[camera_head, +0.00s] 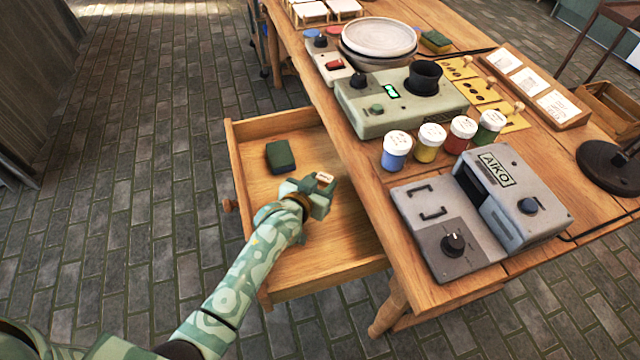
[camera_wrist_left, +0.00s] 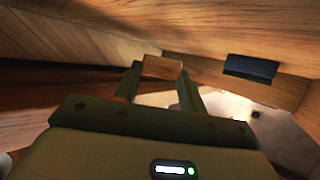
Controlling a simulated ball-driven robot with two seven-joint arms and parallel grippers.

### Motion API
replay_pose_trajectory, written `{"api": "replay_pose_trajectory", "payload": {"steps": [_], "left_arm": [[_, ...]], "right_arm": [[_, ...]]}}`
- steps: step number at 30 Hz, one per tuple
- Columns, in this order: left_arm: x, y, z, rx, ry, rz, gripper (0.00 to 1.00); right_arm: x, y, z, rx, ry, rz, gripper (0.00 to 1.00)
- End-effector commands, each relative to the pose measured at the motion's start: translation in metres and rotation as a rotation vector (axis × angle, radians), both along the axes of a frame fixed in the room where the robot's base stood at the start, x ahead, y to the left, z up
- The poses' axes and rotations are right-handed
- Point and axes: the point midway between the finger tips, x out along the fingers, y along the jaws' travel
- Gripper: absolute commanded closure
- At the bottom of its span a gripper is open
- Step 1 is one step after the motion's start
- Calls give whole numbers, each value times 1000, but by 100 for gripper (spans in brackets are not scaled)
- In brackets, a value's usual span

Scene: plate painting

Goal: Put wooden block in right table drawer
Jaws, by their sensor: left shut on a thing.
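The table drawer (camera_head: 330,279) is pulled open on the left side of the wooden table. My left gripper (camera_head: 322,184) is over the drawer, near the table edge. It is shut on a small wooden block (camera_head: 325,177), whose end shows between the fingers. In the left wrist view the block (camera_wrist_left: 162,68) sits between the two fingertips of my left gripper (camera_wrist_left: 160,80), with wooden drawer surfaces around. I cannot tell whether the block touches the drawer floor. My right gripper is not in view.
A dark green block (camera_head: 280,157) lies in the drawer, left of and beyond my gripper. On the table stand several paint jars (camera_head: 431,142), a grey AIKO machine (camera_head: 505,190), another grey device (camera_head: 400,100) and stacked plates (camera_head: 378,38). The drawer's front part has free room.

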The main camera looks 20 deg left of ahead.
Motion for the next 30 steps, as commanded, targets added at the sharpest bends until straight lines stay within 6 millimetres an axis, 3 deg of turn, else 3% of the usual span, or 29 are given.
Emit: {"api": "replay_pose_trajectory", "payload": {"steps": [5,21,22,23,24,30], "left_arm": [[1,0,5,0,-5,0,84],[1,0,-8,1,-4,1,84],[1,0,-8,1,-4,1,51],[1,0,-8,1,-4,0,43],[1,0,-8,1,-4,0,38],[0,0,-9,2,-3,0,38]], "right_arm": [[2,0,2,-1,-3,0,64],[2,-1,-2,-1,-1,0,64],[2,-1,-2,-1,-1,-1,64],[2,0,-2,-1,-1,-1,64],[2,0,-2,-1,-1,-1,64],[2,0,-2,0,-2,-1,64]]}}
